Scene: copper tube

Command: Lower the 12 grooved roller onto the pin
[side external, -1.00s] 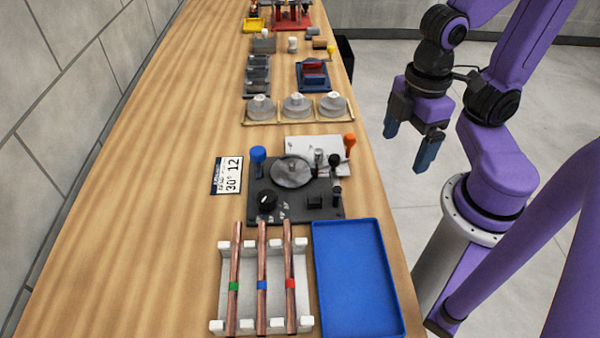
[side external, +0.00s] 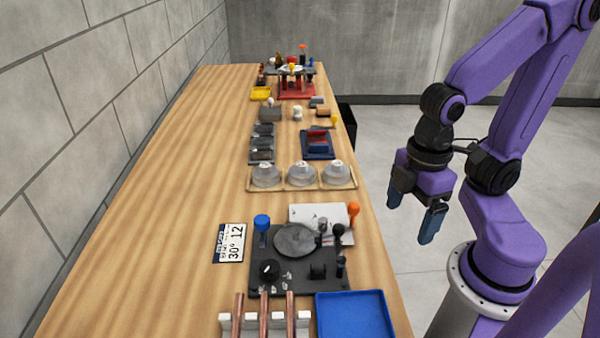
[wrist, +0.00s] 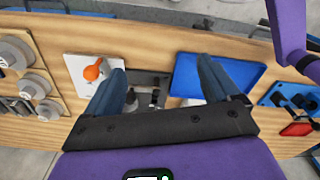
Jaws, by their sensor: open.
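Three round grey rollers (side external: 300,174) sit in a row on a light wooden tray (side external: 285,188); their size marks are too small to read. They also show at the left of the wrist view (wrist: 32,87). A dark bending fixture (side external: 285,280) stands nearer on the bench, with a round grey disc (side external: 296,240) and several black knobs. I cannot make out a bare pin. A card (side external: 230,243) beside it reads "30° 12". My gripper (side external: 413,208) is open and empty, off the bench's right edge. In the wrist view its blue fingers (wrist: 163,80) are apart, with the fixture between and beyond them.
Copper tubes (side external: 264,315) lie on a white rack at the front, beside a blue tray (side external: 355,315). A white plate (side external: 318,214) and an orange knob (side external: 353,209) are behind the fixture. Dark blocks and a red stand (side external: 296,88) are farther back. The bench's left side is clear.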

